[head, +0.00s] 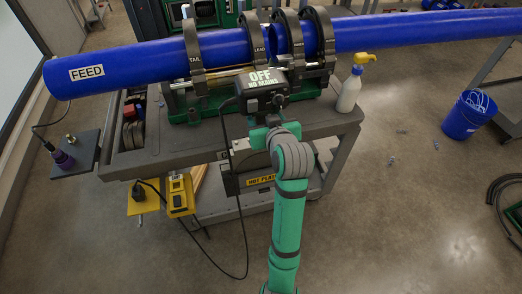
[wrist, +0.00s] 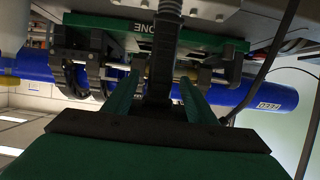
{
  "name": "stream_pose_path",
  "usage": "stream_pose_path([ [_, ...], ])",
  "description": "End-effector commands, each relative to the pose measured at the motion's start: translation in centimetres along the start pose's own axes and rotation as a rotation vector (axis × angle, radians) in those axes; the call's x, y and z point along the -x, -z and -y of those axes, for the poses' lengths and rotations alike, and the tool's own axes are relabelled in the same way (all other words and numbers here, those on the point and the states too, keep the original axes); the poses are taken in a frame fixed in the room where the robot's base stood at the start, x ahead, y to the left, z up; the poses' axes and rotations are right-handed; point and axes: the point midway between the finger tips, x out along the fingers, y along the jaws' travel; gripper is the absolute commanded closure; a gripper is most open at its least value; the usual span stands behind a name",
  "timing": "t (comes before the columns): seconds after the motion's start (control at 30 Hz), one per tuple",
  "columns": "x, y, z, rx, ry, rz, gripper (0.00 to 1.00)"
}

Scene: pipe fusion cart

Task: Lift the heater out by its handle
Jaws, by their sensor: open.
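My gripper (head: 272,120) is at the front edge of the cart, just below a black box reading "OFF NO MAINS" (head: 262,90). In the wrist view my gripper (wrist: 161,76) is open, with its two green fingers on either side of a dark upright bar (wrist: 160,45), ribbed at its upper end, which looks like the heater's handle. I cannot tell whether the fingers touch it. A holder labelled "HOT PLATE" (head: 260,180) hangs at the cart's front, partly behind my arm. The heater's plate is hidden.
The blue pipe marked FEED (head: 130,66) lies in dark clamps (head: 193,45) above the cart (head: 165,160). A black cable (head: 232,180) loops down left of my arm. A spray bottle (head: 349,92) stands at the cart's right corner. A blue bucket (head: 465,115) is at right.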

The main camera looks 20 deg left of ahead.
Motion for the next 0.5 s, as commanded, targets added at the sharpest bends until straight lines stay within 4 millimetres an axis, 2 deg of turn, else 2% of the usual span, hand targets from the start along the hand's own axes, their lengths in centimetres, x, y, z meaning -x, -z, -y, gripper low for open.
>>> stream_pose_path([
  [0.13, -1.7, 0.0, 0.1, 0.000, 0.002, 0.001, 0.48],
  [0.43, -2.0, 0.0, 0.1, 0.000, 0.001, 0.000, 0.48],
  [0.5, -2.0, 0.0, 0.1, 0.000, 0.001, 0.000, 0.65],
])
